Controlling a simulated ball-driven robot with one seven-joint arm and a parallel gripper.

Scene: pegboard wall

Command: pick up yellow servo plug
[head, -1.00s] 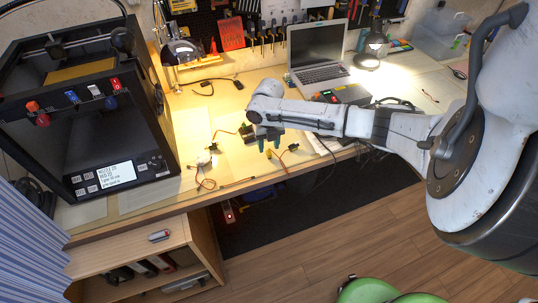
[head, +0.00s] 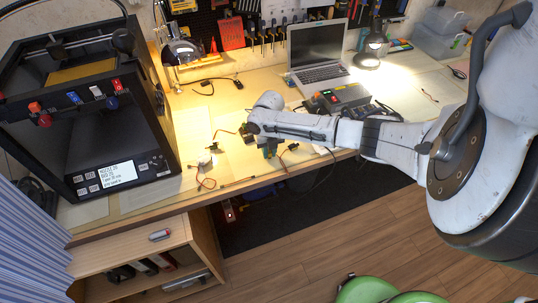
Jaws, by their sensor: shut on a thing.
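My gripper (head: 270,152) is at the front part of the wooden desk, pointing down, with its teal fingers close together. It is shut on the yellow servo plug, which is mostly hidden between the fingers. A thin orange-red servo lead (head: 284,160) runs from beside the fingers to a small dark part (head: 292,147) to the right. I cannot tell whether the plug still touches the desk.
Another small servo with a looped orange lead (head: 207,183) lies to the left. A black 3D printer (head: 120,150) stands at the desk's left. A laptop (head: 320,60), a grey device with a red button (head: 338,98) and lamps stand behind. The desk's front edge (head: 240,190) is close.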

